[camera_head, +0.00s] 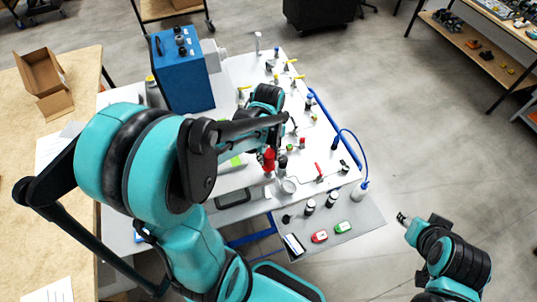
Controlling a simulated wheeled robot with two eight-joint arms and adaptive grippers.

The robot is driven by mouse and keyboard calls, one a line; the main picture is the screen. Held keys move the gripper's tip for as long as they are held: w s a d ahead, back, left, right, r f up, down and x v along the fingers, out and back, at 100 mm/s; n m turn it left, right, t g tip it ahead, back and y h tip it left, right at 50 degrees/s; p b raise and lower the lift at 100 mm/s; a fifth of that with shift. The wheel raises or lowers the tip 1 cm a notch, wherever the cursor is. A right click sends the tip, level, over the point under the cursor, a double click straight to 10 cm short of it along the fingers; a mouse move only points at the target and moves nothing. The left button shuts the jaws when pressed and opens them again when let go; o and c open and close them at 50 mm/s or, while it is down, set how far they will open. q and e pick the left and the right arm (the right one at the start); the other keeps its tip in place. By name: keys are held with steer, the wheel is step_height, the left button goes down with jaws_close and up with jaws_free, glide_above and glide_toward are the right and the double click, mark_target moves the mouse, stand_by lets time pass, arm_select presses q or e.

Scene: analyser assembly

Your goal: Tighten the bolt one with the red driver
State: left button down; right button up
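My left arm reaches over the white worktable (232,70) from the left. Its gripper (291,122) is small and dark above the table's middle, and whether its fingers are open or shut is unclear. A red object (269,159), possibly the red driver, stands below the wrist; I cannot tell whether anything touches it. Another slim red-handled piece (319,170) lies farther right on the table. Bolt one is too small to pick out or hidden by my arm. My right gripper (402,218) is off the table's right side, over the floor, its fingers unclear.
A blue box-shaped device (182,70) stands at the back left. Several small fittings and bottles crowd the table's right half. A grey lower shelf (362,222) holds red and green items, dark jars and a white bottle (360,190).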

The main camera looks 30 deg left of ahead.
arm_select(q)
steer(key=shift+w+r+p, duration=0.1)
steer(key=shift+r+p, duration=0.45)
steer(key=shift+r, duration=0.05)
steer(key=shift+r+p, duration=0.5)
steer(key=shift+r, duration=0.25)
steer(key=shift+r+p, duration=1.25)
steer(key=shift+r, duration=0.45)
steer(key=shift+f, duration=0.1)
